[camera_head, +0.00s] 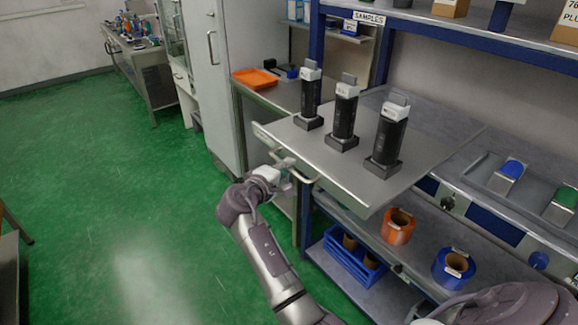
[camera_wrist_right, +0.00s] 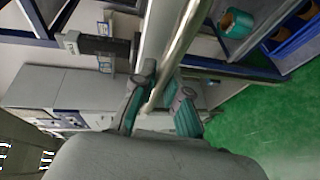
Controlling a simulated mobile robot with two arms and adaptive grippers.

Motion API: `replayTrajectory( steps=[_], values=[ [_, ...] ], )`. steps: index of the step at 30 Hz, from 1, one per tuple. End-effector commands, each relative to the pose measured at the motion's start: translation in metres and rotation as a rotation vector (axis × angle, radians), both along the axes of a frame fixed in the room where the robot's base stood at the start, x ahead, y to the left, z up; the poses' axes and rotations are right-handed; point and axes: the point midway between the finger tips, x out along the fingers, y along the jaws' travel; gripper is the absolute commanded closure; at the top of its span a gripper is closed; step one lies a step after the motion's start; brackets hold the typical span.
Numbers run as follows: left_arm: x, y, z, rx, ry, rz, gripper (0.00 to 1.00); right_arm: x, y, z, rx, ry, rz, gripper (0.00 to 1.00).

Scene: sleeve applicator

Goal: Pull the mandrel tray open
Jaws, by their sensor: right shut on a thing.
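The mandrel tray (camera_head: 345,172) is a flat grey metal shelf that juts out of the blue rack over the aisle. Three black mandrels (camera_head: 387,140) with white and grey tops stand upright on it in square bases. A bar handle (camera_head: 303,179) runs along the tray's front edge. My right gripper (camera_head: 283,172) is shut on this handle near the tray's left front part. In the right wrist view, the fingers (camera_wrist_right: 160,88) close around the metal bar (camera_wrist_right: 183,45). The left gripper is not in view.
A bench with an orange tray (camera_head: 256,78) and a grey cabinet (camera_head: 217,80) stand at the left. The green floor (camera_head: 120,190) is clear.

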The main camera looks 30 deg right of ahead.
Motion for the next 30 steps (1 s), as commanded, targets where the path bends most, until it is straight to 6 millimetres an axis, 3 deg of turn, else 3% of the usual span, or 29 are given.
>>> replayTrajectory(
  steps=[14, 15, 19, 30],
  values=[
    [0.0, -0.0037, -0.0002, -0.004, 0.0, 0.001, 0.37, -0.0005, 0.0026, -0.0014, 0.001, 0.002, -0.001, 1.0],
    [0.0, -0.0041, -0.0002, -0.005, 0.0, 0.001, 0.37, -0.0005, 0.0026, -0.0014, 0.001, 0.002, -0.001, 0.82],
    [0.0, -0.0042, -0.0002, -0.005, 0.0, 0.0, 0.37, -0.0004, 0.0024, -0.001, 0.0, 0.002, -0.001, 0.61],
    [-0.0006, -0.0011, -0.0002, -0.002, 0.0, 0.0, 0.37, 0.0001, 0.0023, 0.0053, 0.0, -0.002, 0.0, 0.61]
  ],
)
